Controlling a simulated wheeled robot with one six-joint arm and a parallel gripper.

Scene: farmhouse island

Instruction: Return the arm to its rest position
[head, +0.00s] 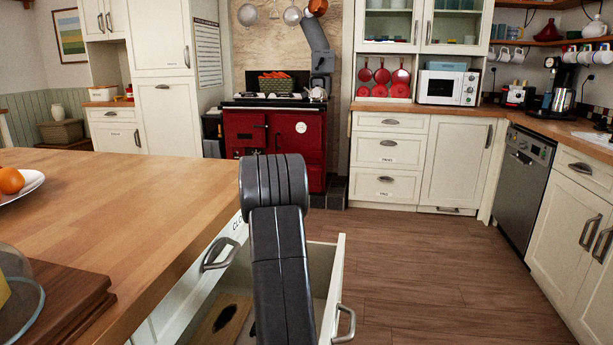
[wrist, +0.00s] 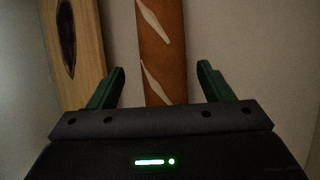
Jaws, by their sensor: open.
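My arm (head: 278,255) rises in front of the head view and bends at a thick dark joint. My gripper does not show there. In the wrist view my gripper (wrist: 161,78) is open, with its two green fingers spread apart. A brown item with pale leaf-shaped marks (wrist: 162,55) lies between and beyond the fingers; I cannot tell how far off it is. A wooden piece with a dark oval (wrist: 83,45) lies to its left. In the head view an open drawer (head: 324,262) stands under my arm, with a wooden piece (head: 222,318) inside.
The wooden island top (head: 130,190) is close on the left, with a plate of oranges (head: 12,182), a dark wooden board (head: 65,300) and a glass cover at its edge. The wooden floor (head: 430,265) right of the drawer is clear. A red stove (head: 272,140) stands at the back.

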